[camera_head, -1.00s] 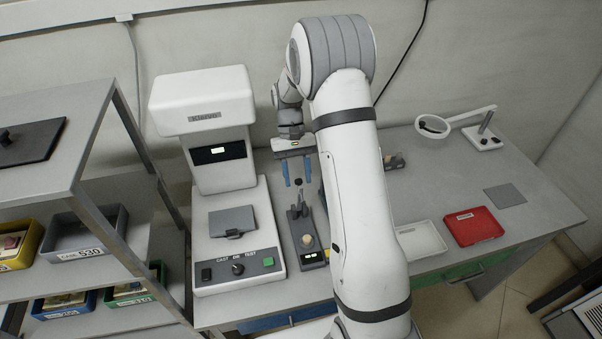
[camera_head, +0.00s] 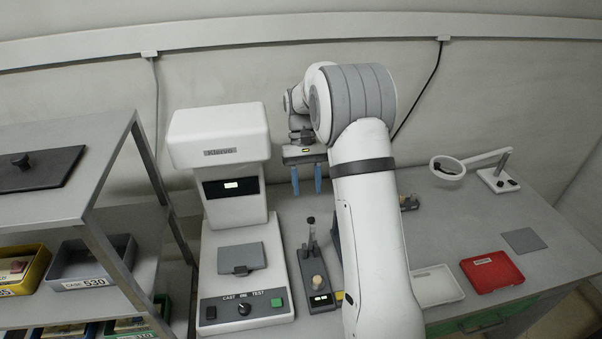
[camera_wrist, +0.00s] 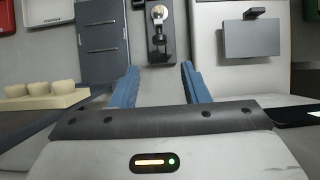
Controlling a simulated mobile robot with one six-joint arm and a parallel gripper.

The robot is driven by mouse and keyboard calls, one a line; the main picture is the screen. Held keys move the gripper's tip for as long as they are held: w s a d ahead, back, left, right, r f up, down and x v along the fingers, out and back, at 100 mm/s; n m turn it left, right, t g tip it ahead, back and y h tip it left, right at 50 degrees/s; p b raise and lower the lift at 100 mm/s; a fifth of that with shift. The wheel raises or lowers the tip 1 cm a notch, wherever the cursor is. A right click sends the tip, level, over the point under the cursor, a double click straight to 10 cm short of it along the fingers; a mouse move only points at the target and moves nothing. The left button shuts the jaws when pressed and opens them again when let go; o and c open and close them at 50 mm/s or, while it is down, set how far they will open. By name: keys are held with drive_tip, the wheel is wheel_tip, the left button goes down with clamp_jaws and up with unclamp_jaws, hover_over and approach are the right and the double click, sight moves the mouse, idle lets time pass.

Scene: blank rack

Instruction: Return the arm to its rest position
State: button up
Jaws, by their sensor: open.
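My gripper (camera_head: 307,181) hangs above the table behind the small grey device, its two blue fingers apart and pointing down. Nothing is between the fingers. In the wrist view my gripper (camera_wrist: 160,84) shows the same gap between its blue fingers. My white arm crosses the middle of the head view and hides part of the table behind it.
A white Kleivo machine (camera_head: 222,140) stands close left of my gripper. The small grey lever device (camera_head: 314,278) stands in front of it. A red tray (camera_head: 492,271), a white tray (camera_head: 436,286) and a magnifier lamp (camera_head: 449,168) are on the right. A shelf rack (camera_head: 95,185) stands far left.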

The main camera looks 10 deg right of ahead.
drive_tip(key=s+a+r+t, duration=0.1)
drive_tip(key=s+r+t, duration=0.4)
drive_tip(key=s+r, duration=0.65)
drive_tip(key=s+f+t, duration=0.1)
drive_tip(key=s+t, duration=0.3)
drive_tip(key=s, duration=1.1)
drive_tip(key=shift+a+f, duration=0.25)
drive_tip(key=shift+f, duration=0.1)
drive_tip(key=shift+w, duration=0.1)
